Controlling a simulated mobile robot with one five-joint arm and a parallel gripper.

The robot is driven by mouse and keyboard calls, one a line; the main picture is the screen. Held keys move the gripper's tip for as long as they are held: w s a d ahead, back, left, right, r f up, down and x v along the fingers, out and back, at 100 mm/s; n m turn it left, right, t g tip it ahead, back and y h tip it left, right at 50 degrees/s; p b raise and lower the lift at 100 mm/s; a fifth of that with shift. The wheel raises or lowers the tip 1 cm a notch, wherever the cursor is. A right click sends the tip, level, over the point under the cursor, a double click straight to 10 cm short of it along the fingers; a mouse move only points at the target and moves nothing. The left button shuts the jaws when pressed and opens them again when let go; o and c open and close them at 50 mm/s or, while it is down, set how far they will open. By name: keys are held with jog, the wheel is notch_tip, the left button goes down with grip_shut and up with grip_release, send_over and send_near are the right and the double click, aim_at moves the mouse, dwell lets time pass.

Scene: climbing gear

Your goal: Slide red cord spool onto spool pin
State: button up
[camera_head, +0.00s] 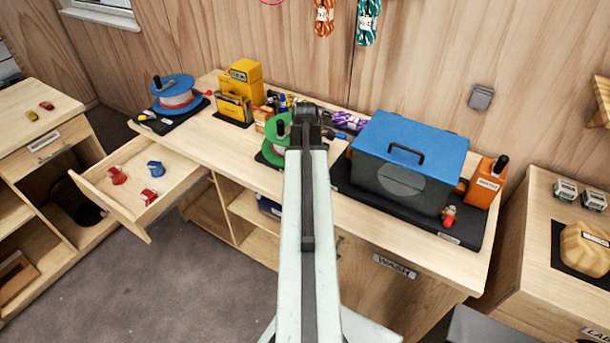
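A spool with blue flanges and pale reddish cord (177,98) lies on a black mat at the back left of the workbench, with a black post (157,82) rising at its left side. A green spool (272,151) stands mid-bench with a black post (281,128) at its top. It is partly hidden by my arm. I cannot tell for certain which spool is the red cord one or which post is the spool pin. My pale arm reaches up the middle of the view to a black joint. My gripper's fingers do not show.
A grey toolbox with a blue lid (410,146) stands on a black mat to the right, beside an orange block (487,182). A yellow case (246,78) stands at the back. An open drawer (143,181) juts out at the left, holding red and blue pieces.

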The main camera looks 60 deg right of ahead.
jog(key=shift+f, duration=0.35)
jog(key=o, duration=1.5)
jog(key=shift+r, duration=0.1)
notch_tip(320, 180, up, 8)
jog(key=p, duration=0.7)
jog(key=shift+p, duration=0.35)
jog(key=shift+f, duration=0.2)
